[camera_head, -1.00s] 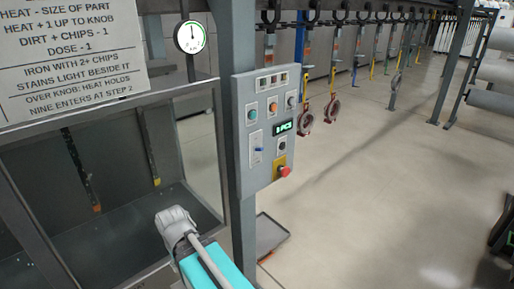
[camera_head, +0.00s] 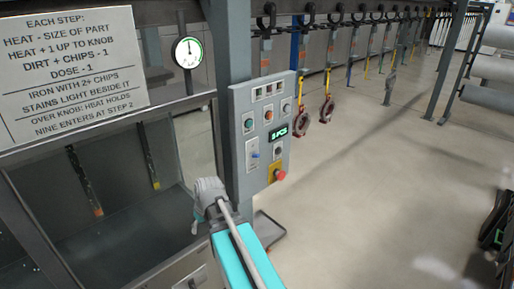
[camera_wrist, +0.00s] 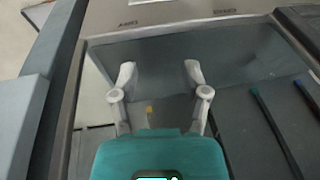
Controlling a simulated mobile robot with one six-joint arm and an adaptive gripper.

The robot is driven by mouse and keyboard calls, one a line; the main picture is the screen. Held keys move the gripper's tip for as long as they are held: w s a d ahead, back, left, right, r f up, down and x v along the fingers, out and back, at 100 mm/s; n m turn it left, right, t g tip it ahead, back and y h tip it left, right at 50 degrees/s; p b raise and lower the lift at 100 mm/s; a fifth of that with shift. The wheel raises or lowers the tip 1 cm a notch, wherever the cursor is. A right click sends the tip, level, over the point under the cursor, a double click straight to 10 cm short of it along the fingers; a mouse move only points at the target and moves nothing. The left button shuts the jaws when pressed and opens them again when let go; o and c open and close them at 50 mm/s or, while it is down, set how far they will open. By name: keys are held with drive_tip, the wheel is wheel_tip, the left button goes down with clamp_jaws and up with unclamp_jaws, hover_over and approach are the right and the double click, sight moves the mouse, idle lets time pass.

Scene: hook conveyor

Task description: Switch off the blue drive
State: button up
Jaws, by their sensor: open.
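A grey control panel (camera_head: 240,155) is fixed to a post in the head view. A green-lit display (camera_head: 278,133) shows a piece count ending in "PCS". Several round buttons and a red knob on a yellow plate (camera_head: 280,175) are also on the panel. My gripper (camera_head: 208,190) is in front of the panel's lower left, apart from the blue switch. In the wrist view my gripper (camera_wrist: 160,75) has its fingers spread with nothing between them. The panel's controls do not show there.
A framed tank or cabinet (camera_head: 110,230) stands at left under a sign (camera_head: 70,65). A round gauge (camera_head: 188,52) is above it. Parts hang from conveyor hooks (camera_head: 326,108) behind the panel. A tray (camera_head: 268,229) lies low behind the post.

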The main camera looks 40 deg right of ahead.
drive_tip(key=w+d+r+t+p, duration=0.35)
drive_tip(key=d+r+p, duration=0.5)
drive_tip(key=d, duration=0.75)
drive_tip(key=t+h+p, duration=0.1)
drive_tip(key=t+p, duration=0.2)
drive_tip(key=p, duration=0.3)
approach(256, 156)
drive_tip(key=d+v, duration=0.1)
drive_tip(key=v, duration=0.3)
drive_tip(key=shift+w+a+b, duration=0.1)
drive_tip(key=shift+a+b, duration=0.05)
drive_tip(key=shift+b, duration=0.15)
drive_tip(key=shift+w+f, duration=0.1)
drive_tip(key=shift+f, duration=0.1)
drive_tip(key=b+x, duration=0.9)
drive_tip(key=x, duration=0.4)
drive_tip(key=shift+w+b, duration=0.35)
drive_tip(key=shift+b, duration=0.05)
